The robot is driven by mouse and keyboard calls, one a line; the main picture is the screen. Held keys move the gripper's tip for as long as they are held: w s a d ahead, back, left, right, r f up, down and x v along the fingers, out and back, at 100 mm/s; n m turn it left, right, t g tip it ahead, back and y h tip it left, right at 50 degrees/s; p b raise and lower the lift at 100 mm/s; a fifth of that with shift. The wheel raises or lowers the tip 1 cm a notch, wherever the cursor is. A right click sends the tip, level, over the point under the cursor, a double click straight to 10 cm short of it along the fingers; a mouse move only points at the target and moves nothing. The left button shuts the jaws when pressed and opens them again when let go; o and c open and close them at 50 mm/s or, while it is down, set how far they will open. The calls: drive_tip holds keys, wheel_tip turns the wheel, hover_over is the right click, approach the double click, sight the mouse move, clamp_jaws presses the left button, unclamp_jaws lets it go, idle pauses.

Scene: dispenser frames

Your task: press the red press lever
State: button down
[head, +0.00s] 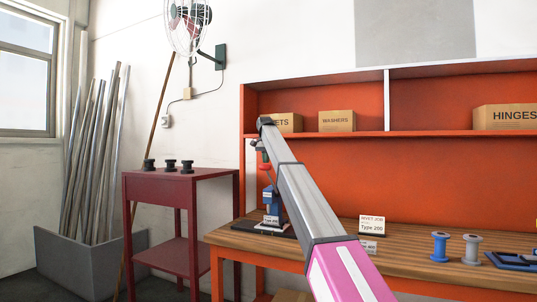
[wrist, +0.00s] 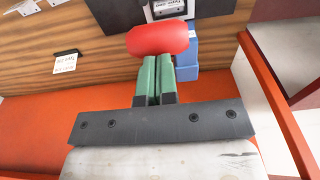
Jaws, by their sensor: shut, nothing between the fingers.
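The red press lever (wrist: 158,39) shows in the wrist view as a rounded red grip just beyond my fingertips. My gripper (wrist: 158,60) has its two green fingers shut together, with nothing between them. The fingertips overlap the lower edge of the red grip in the picture; whether they touch it I cannot tell. Part of the blue press (wrist: 188,52) shows behind the grip. In the head view the blue press (head: 268,194) stands at the left end of the wooden bench, with the red lever (head: 265,166) small above it, close under my arm's end and partly hidden.
The wooden bench (head: 420,253) carries a white "Type 200" card (head: 372,225), a blue spool (head: 439,246) and a grey spool (head: 472,249). An orange shelf (head: 440,134) with cardboard boxes rises behind. A dark red stand (head: 160,183) with several black spools is left of the bench.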

drive_tip(key=shift+s+f, duration=0.1)
drive_tip(key=shift+s, duration=0.05)
drive_tip(key=shift+s+a+f+t, duration=0.2)
drive_tip(key=shift+s+f+t, duration=0.2)
drive_tip(key=shift+s, duration=0.1)
drive_tip(key=s+a+f+t+h, duration=0.1)
drive_tip(key=s+f+t, duration=0.2)
drive_tip(key=f, duration=0.7)
drive_tip(key=s+a+f+t+h, duration=0.2)
drive_tip(key=s+f+t, duration=0.2)
drive_tip(key=f, duration=0.6)
drive_tip(key=shift+s+f+t, duration=0.3)
drive_tip(key=shift+s, duration=0.6)
drive_tip(key=shift+a+f, duration=0.1)
